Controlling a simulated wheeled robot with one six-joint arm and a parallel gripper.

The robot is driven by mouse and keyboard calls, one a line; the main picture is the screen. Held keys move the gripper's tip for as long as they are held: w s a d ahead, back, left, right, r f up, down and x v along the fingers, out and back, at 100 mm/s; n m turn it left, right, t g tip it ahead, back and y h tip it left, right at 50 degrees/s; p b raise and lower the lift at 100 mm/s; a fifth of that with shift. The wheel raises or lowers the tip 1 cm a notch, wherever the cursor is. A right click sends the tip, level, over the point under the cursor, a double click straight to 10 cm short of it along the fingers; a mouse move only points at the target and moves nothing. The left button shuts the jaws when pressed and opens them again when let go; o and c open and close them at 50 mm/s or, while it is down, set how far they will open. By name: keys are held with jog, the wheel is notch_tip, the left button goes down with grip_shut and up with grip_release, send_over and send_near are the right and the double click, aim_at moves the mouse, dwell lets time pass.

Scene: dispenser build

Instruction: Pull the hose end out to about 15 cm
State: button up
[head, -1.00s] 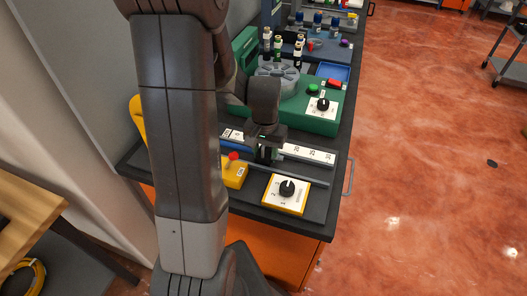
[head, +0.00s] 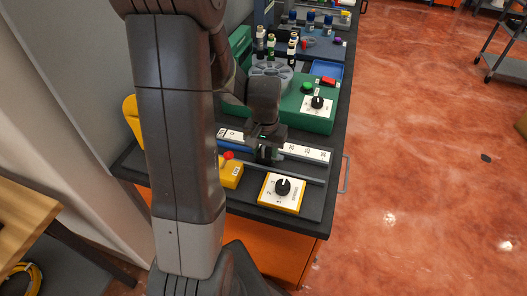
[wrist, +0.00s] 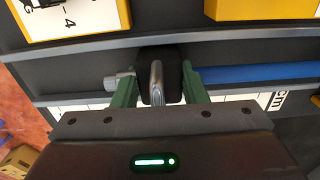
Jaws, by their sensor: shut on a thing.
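My gripper (wrist: 160,92) is shut on the black block of the hose end (wrist: 160,62), with one green finger on each side. A grey nozzle tip (wrist: 118,82) sticks out on the left in the wrist view. The blue hose (wrist: 255,73) runs off to the right there, between two grey rails. In the head view my gripper (head: 266,153) is over the white scale strip (head: 305,152), between its low marks at left and the 20, 25 and 30 marks at right. It hides the hose end there.
A dial panel with yellow edge (head: 294,203) sits in front of the rail, and a yellow box with a red knob (head: 231,176) stands left of it. A green station (head: 312,122) with bottles and a carousel stands behind. The bench edge is at right.

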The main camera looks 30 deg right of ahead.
jog(key=shift+s+d, duration=0.2)
jog(key=shift+d, duration=0.1)
jog(key=o, duration=1.2)
jog(key=shift+s, duration=0.1)
notch_tip(320, 180, up, 14)
jog(key=shift+f, duration=0.1)
notch_tip(320, 180, down, 14)
jog(key=shift+r, duration=0.1)
jog(key=shift+a, duration=0.15)
